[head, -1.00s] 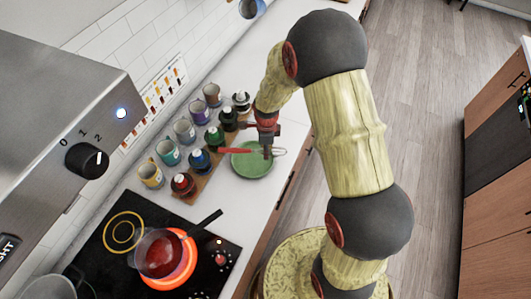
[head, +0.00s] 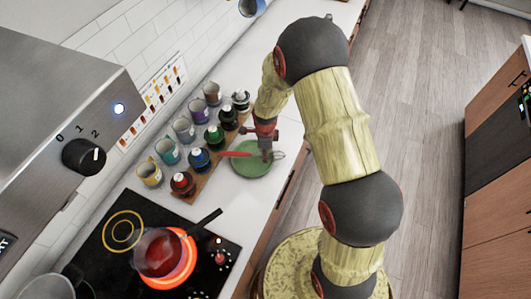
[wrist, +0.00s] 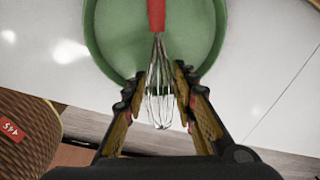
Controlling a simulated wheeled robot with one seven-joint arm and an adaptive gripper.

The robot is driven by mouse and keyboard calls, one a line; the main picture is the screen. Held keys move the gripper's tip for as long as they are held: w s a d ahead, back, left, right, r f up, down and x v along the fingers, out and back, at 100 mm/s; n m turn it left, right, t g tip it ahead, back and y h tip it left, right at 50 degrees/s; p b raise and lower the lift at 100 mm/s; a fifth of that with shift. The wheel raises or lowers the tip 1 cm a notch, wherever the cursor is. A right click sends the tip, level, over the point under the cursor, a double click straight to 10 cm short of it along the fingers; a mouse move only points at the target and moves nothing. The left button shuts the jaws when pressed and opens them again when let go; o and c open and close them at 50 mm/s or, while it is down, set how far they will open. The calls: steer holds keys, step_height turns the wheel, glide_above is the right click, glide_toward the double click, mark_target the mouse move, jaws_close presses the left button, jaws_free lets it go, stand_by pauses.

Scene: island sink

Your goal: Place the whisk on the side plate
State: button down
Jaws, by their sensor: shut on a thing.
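The whisk has a red handle (head: 234,154) and a wire head (wrist: 159,95). The handle lies across the plate in both views, and the wire tip reaches past the rim. I cannot tell whether the whisk touches the plate.
Several bottles and cups stand on a wooden board (head: 199,184) left of the plate. A lit stove (head: 103,252) with a red-filled pot (head: 160,254) is in front. A brown woven object (wrist: 25,140) shows at the wrist view's left. The counter's edge is close to the plate's right.

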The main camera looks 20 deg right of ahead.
steer(key=c, duration=1.4)
jaws_free()
